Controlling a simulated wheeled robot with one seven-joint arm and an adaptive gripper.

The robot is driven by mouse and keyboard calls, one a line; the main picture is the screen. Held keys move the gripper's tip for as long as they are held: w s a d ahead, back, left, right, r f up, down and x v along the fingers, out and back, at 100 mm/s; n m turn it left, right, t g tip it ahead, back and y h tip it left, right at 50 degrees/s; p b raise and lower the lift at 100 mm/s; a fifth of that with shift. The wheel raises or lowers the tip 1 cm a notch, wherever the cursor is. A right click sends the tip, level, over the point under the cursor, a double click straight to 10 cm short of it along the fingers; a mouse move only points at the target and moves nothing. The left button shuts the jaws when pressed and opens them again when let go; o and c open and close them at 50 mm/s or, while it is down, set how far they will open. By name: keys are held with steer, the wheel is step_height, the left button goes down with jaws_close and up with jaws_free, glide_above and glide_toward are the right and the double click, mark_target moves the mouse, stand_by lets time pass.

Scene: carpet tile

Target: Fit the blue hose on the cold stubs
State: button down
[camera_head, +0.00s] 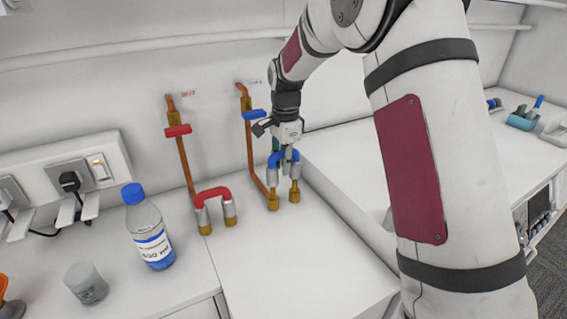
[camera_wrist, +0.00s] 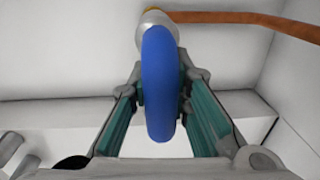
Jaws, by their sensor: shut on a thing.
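The blue hose (camera_head: 283,155) is a U-shaped bend, arch upward, with two silver end sleeves. My gripper (camera_head: 287,163) is shut on the top of its arch from above. The brass cold stubs (camera_head: 273,202) stand on the white worktop under the blue-handled copper pipe. The sleeves line up with the stubs and appear to meet them; how deep they sit I cannot tell. In the wrist view the blue hose (camera_wrist: 160,88) lies between the teal finger pads, with one silver sleeve (camera_wrist: 157,38) and a bit of brass beyond; the other end is hidden.
A red hose (camera_head: 212,193) stands on the brass stubs to the left, under a red-handled pipe. A bottle (camera_head: 148,228) and a grey jar (camera_head: 86,283) stand further left. Copper pipe (camera_head: 249,150) runs close to the blue hose. The front worktop is clear.

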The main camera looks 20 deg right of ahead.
steer(key=shift+f+b, duration=0.6)
steer(key=shift+f, duration=1.9)
steer(key=c, duration=1.4)
jaws_free()
steer(key=shift+r, duration=0.1)
steer(key=r, duration=1.1)
steer(key=shift+s+r, duration=0.2)
steer(key=shift+s, duration=0.15)
steer(key=shift+r, duration=0.2)
